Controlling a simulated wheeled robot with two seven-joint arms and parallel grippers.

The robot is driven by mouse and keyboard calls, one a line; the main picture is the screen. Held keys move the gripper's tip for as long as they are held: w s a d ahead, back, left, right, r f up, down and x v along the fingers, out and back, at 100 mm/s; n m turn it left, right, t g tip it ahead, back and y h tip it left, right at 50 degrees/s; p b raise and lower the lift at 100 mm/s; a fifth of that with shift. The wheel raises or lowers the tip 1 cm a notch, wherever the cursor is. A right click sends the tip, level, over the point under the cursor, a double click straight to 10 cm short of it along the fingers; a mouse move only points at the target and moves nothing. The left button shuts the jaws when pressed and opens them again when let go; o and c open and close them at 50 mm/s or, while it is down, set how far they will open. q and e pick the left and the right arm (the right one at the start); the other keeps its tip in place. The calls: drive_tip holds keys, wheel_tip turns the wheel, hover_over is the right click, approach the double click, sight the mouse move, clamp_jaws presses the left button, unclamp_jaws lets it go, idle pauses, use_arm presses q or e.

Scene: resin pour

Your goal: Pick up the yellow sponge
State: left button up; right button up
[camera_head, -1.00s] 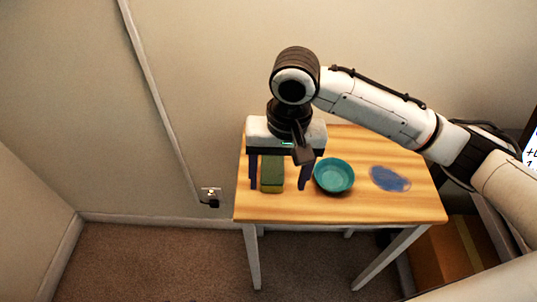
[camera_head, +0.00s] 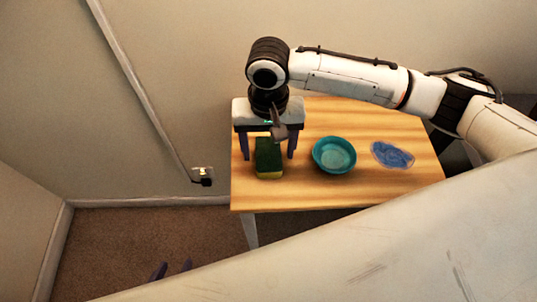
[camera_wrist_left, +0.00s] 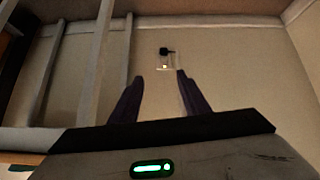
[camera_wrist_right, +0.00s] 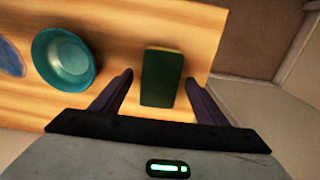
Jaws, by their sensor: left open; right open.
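The sponge (camera_head: 268,165) has a dark green top and a yellow layer beneath. It lies on the left part of the wooden table and also shows in the right wrist view (camera_wrist_right: 162,78). My right gripper (camera_head: 268,155) points down over it, open, with one finger on each side. In the right wrist view the fingers (camera_wrist_right: 159,77) appear apart from the sponge, with gaps on both sides. My left gripper (camera_head: 173,268) is low in front of the table, open and empty. In the left wrist view its fingers (camera_wrist_left: 161,76) face a wall.
A teal bowl (camera_head: 334,155) stands right of the sponge, with a blue patch (camera_head: 392,155) further right on the table (camera_head: 330,192). The wall and a power outlet (camera_head: 203,174) are left of the table. My large white arm link crosses the lower right.

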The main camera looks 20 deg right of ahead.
sight(269, 153)
drive_tip(key=shift+f, duration=0.85)
drive_tip(key=c, duration=1.1)
wheel_tip(269, 153, up, 10)
drive_tip(key=shift+r+p, duration=0.1)
drive_tip(key=shift+p, duration=0.2)
